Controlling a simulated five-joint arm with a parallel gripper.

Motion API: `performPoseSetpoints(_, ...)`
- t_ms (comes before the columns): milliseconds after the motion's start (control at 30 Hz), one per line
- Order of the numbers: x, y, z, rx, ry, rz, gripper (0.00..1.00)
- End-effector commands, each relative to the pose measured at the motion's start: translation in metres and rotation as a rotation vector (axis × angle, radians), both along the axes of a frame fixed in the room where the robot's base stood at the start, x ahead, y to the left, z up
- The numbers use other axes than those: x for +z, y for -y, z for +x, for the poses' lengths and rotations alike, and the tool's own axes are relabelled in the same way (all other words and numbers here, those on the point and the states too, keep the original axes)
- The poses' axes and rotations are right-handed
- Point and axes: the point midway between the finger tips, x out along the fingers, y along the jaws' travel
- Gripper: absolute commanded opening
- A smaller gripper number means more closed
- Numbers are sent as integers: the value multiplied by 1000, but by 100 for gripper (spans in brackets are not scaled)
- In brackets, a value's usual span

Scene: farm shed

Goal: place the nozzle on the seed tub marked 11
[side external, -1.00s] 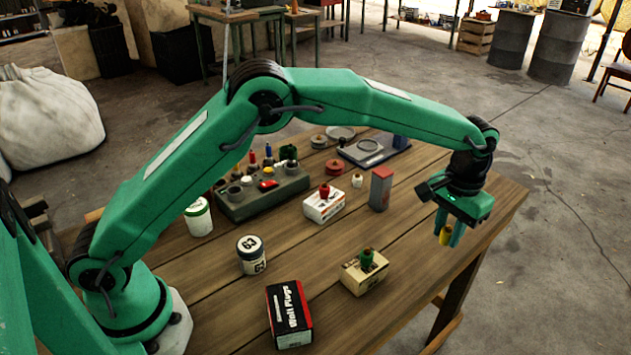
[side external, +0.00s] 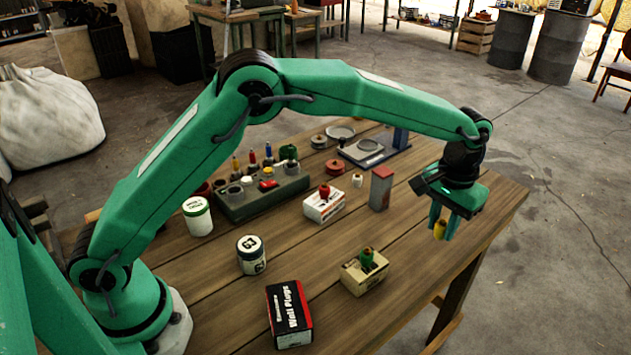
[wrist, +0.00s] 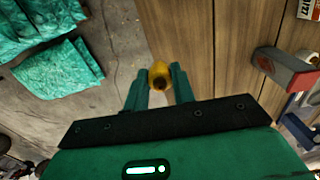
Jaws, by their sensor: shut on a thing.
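The yellow nozzle (side external: 440,230) is held between the fingers of my gripper (side external: 443,218), above the right part of the table. The wrist view also shows the nozzle (wrist: 159,73), with a dark opening, between the two green fingers. I can read no 11 on any tub in these frames.
A red-topped grey block (side external: 381,190) stands left of my gripper. Boxes carry a red nozzle (side external: 324,190) and a green nozzle (side external: 367,258). A black and red Wall Plugs box (side external: 290,316) is in front. A grey-green holder (side external: 262,194) stands behind. The right tabletop is clear.

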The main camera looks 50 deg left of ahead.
Motion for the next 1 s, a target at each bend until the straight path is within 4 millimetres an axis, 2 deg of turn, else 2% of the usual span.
performPoseSetpoints(267,27,-62,-9,192,2,-1,4)
performPoseSetpoints(467,48,-117,-27,378,2,-1,4)
performPoseSetpoints(700,68,-178,-59,602,2,-1,4)
performPoseSetpoints(1000,83,-242,-113,882,2,-1,4)
